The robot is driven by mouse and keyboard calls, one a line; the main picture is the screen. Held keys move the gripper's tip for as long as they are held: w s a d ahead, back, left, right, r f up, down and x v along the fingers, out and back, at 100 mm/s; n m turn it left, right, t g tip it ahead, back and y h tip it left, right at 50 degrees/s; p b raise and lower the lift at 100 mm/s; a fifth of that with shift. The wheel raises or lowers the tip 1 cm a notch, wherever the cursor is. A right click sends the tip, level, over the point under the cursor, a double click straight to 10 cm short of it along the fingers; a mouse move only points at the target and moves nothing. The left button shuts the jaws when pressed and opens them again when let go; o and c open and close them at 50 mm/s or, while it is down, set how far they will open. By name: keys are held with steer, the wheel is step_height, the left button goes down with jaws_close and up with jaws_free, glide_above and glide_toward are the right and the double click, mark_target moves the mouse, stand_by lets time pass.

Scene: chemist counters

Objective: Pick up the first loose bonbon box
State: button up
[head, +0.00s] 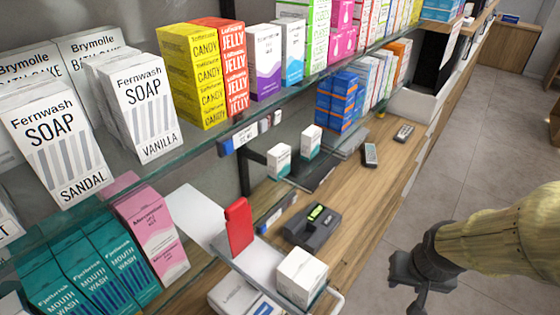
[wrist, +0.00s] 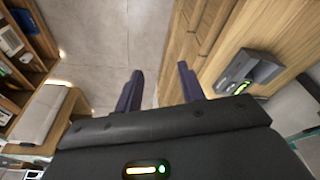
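No box in view carries a readable bonbon label, so I cannot tell which one is the bonbon box. Loose small boxes stand apart from the rows: a red box (head: 239,227) upright on a pale lower surface, a white box (head: 300,277) near the front corner, and two small white boxes with teal bases, one (head: 279,160) left of the other (head: 311,140). My gripper (head: 408,288) hangs over the floor to the right of the counter, away from these boxes. In the wrist view its two fingers (wrist: 160,88) are spread, with only floor and counter edge seen between them.
A dark card terminal (head: 313,227) sits on the wooden counter (head: 353,205), with two small handheld devices (head: 370,155) (head: 404,133) farther back. A glass shelf (head: 215,135) with soap, candy and jelly boxes overhangs the left side. Tiled floor (head: 455,150) at right is clear.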

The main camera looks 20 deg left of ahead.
steer(key=o, duration=0.4)
steer(key=shift+w, duration=0.2)
steer(key=shift+c, duration=0.2)
steer(key=o, duration=0.3)
steer(key=w+r+n+t+p, duration=0.1)
steer(key=w, duration=0.2)
steer(key=w+r+n+t+p, duration=0.1)
steer(key=w+r, duration=0.1)
steer(key=w, duration=0.1)
steer(key=w+r+t+p, duration=0.1)
steer(key=w+t, duration=0.1)
steer(key=w, duration=0.1)
steer(key=shift+a+r+n, duration=0.3)
steer(key=shift+a+n, duration=0.1)
steer(key=n+g+y+p, duration=0.1)
steer(key=n+y+p, duration=0.4)
steer(key=n+y, duration=0.65)
glide_toward(283, 161)
steer(key=s+d+r+m+y, duration=0.1)
steer(key=s+d, duration=0.1)
steer(key=d, duration=0.3)
steer(key=shift+w+d+r, duration=0.1)
steer(key=shift+r, duration=0.1)
steer(key=p+x, duration=0.2)
steer(key=x, duration=1)
steer(key=shift+w+f+p, duration=0.1)
steer(key=shift+f+p, duration=0.1)
steer(key=shift+p, duration=0.2)
